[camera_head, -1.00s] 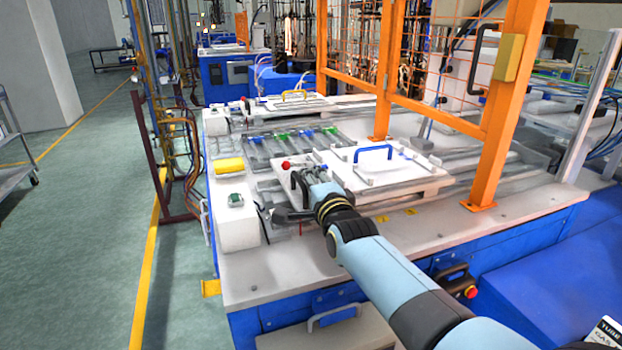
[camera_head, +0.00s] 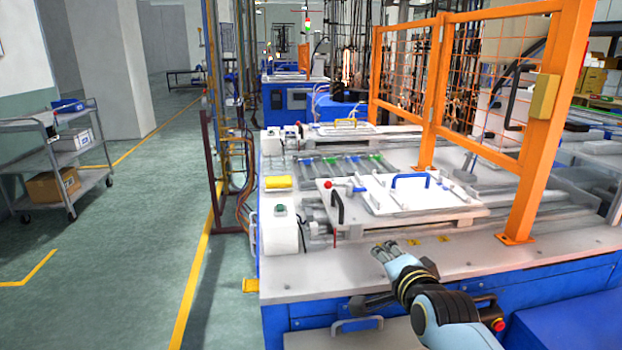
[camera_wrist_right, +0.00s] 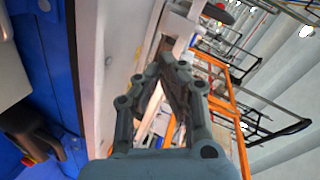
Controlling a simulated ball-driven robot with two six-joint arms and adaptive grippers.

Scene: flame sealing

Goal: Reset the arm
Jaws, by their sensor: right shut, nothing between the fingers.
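My right arm comes in from the bottom right in the head view. Its gripper (camera_head: 384,248) is shut and empty, just over the front part of the grey worktop (camera_head: 450,262), apart from the fixtures behind it. In the right wrist view the gripper's two fingers (camera_wrist_right: 180,62) meet at their tips with nothing between them. My left gripper does not show.
An orange mesh guard (camera_head: 530,150) stands at the right. A grey cart (camera_head: 62,160) stands far left. The floor between is clear.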

